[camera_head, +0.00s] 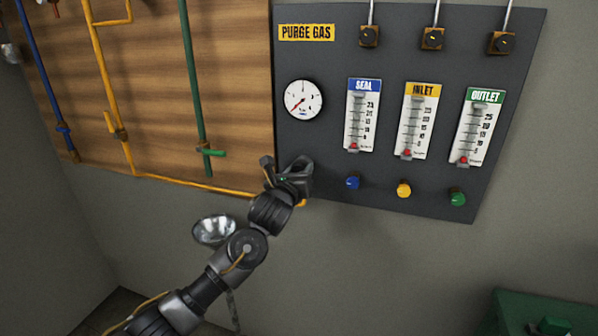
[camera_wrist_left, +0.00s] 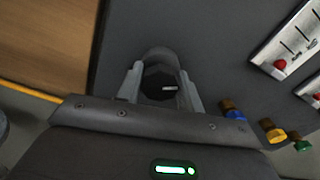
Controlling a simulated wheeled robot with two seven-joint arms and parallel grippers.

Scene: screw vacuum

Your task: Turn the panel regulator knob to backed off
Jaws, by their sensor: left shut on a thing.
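The dark grey purge gas panel (camera_head: 400,190) fills the upper right of the head view. My left gripper (camera_head: 287,172) is at its lower left part, below the round pressure gauge (camera_head: 303,99). The gauge's red needle points to the lower left. In the left wrist view my left gripper (camera_wrist_left: 160,88) is shut on a black regulator knob (camera_wrist_left: 158,84), one finger on each side. A short white mark on the knob's face points to the right. In the head view the knob is mostly hidden by the gripper. My right gripper is not in view.
Right of the gripper are a blue knob (camera_head: 352,182), a yellow knob (camera_head: 403,190) and a green knob (camera_head: 457,198), under three flow meters. A wooden board (camera_head: 160,90) with coloured pipes is at left. A green object (camera_head: 545,315) is at lower right.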

